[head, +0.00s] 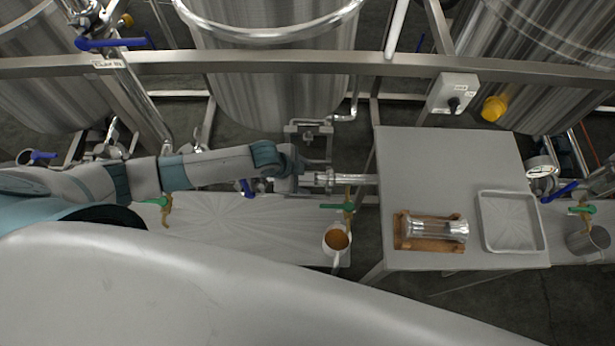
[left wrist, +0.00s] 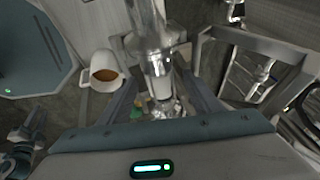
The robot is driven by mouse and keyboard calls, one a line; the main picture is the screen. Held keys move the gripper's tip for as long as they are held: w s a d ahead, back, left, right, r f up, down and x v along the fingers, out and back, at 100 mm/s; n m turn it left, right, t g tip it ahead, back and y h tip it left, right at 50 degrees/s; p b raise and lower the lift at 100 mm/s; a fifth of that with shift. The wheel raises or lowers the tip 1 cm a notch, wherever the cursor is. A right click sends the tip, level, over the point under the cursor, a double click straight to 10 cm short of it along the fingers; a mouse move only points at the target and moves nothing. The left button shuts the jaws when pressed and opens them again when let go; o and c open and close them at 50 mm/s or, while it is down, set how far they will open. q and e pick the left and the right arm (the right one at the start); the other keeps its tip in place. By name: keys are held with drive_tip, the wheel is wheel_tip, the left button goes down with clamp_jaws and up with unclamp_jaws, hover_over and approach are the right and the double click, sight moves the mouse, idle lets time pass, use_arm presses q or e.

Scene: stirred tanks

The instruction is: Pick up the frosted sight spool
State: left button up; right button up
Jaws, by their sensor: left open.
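A spool with a whitish, frosted-looking middle (left wrist: 161,87) sits in line with the shiny metal pipe in the left wrist view. In the head view this metal pipe run (head: 345,179) lies just right of my left gripper (head: 300,172). The gripper is open, its two fingers on either side of the spool, and I cannot tell whether they touch it. A second spool with clear glass and metal ends (head: 432,229) lies in a wooden cradle (head: 404,242) on the grey table. My right gripper is out of view.
A mug of brown liquid (head: 337,238) stands below the pipe's green-handled valve (head: 338,206). An empty metal tray (head: 512,250) lies right of the cradle on the table (head: 445,160). A steel rail (head: 230,62) and tanks stand behind.

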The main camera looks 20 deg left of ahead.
sight(305, 177)
use_arm(q)
clamp_jaws()
idle(0.3)
drive_tip(key=shift+r, duration=0.1)
wheel_tip(305, 177, up, 9)
drive_tip(key=shift+w+f+b, duration=0.1)
drive_tip(key=shift+b, duration=1)
drive_tip(key=shift+r, duration=0.55)
